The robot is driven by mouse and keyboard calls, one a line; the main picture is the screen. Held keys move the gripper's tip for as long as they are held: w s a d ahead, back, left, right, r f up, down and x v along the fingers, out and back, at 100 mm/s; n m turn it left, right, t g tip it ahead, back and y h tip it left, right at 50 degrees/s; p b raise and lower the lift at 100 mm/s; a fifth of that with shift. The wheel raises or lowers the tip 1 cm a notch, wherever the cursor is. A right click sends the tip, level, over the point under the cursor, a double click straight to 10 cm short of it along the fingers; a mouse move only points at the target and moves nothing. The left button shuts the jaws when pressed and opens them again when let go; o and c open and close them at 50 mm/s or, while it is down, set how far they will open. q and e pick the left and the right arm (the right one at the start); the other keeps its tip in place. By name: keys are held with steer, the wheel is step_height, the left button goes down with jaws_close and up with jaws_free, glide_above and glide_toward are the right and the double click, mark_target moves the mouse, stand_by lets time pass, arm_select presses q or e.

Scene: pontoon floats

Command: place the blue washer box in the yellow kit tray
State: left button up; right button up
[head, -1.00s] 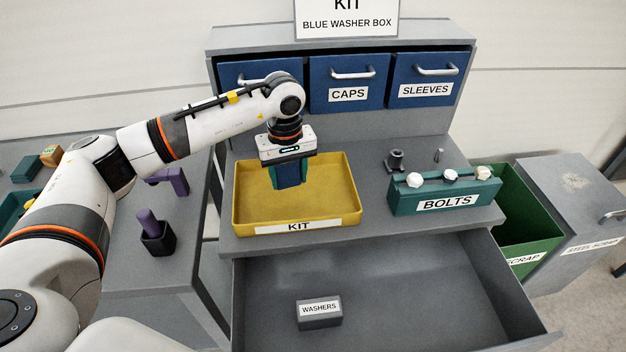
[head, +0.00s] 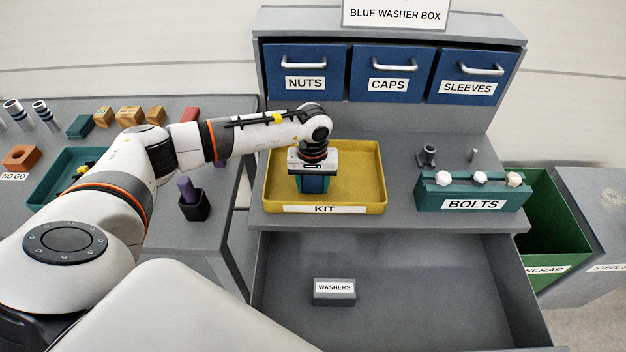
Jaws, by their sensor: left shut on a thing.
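The yellow kit tray (head: 367,199) stands on the grey bench top with a KIT label on its front. My left gripper (head: 314,184) points down over the left half of the tray. It is shut on a blue box (head: 314,185), which shows between teal fingers low in the tray. I cannot tell whether the box touches the tray floor. Most of the box is hidden by the gripper. My right gripper is not in view.
An open drawer below holds a grey WASHERS box (head: 334,290). A teal BOLTS rack (head: 473,195) stands right of the tray. Blue drawers (head: 388,75) stand behind. A green scrap bin (head: 550,225) is at the right. A side table with blocks is at the left.

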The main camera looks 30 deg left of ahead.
arm_select(q)
steer(key=shift+f, duration=0.2)
steer(key=o, duration=1.2)
steer(key=shift+r, duration=0.25)
step_height(320, 180, up, 10)
steer(key=b, duration=0.3)
steer(key=shift+r+b, duration=0.25)
steer(key=shift+b, duration=0.15)
steer(key=shift+r, duration=0.65)
